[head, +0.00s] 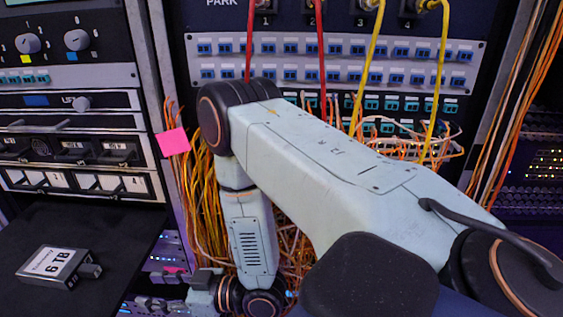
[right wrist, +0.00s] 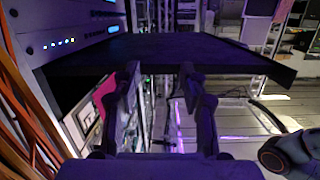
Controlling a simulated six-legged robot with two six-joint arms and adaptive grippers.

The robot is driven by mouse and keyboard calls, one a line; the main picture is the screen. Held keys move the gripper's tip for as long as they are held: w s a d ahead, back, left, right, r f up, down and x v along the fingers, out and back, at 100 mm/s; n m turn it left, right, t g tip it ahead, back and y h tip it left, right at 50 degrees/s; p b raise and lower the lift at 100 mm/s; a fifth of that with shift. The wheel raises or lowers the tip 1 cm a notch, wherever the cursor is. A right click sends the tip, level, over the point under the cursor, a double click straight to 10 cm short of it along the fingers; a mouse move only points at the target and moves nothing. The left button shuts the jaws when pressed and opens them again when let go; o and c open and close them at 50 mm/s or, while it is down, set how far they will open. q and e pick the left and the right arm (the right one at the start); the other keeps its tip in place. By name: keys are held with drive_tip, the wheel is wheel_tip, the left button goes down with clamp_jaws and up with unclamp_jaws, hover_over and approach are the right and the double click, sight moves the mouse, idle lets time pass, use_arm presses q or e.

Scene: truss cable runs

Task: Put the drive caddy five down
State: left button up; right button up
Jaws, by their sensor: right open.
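A drive caddy (head: 58,268), grey with a white label reading 6TB, lies flat on a black shelf (head: 95,228) at the lower left of the head view. My right gripper (head: 158,304) is low in the head view, right of the caddy and apart from it. In the right wrist view its two fingers (right wrist: 159,75) stand wide apart with nothing held between them. The dark shelf (right wrist: 235,58) spans the picture just beyond the fingertips there. The caddy does not show in the right wrist view. My left gripper is not in view.
A rack with drive bays (head: 75,150) stands behind the shelf. A patch panel (head: 330,62) with red and yellow cables fills the back. Loose orange cables (head: 195,190) hang beside my right arm, near a pink note (head: 173,142). The shelf around the caddy is clear.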

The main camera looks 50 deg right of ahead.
drive_tip(key=s+d+f+m+g+h, duration=0.35)
drive_tip(key=s+f+g+h, duration=0.3)
drive_tip(key=s+f, duration=0.65)
drive_tip(key=s+d+m+g+h, duration=0.1)
drive_tip(key=s+d+g, duration=0.1)
drive_tip(key=s, duration=0.6)
drive_tip(key=s+d+f+m+g+h, duration=0.1)
drive_tip(key=s+d+m+g, duration=0.1)
drive_tip(key=s+g, duration=0.3)
drive_tip(key=s, duration=0.2)
drive_tip(key=shift+s+f, duration=0.2)
drive_tip(key=shift+s, duration=0.2)
drive_tip(key=shift+h, duration=0.25)
wheel_tip(320, 180, up, 2)
drive_tip(key=shift+r+p, duration=0.1)
drive_tip(key=shift+p, duration=1)
drive_tip(key=shift+c, duration=0.6)
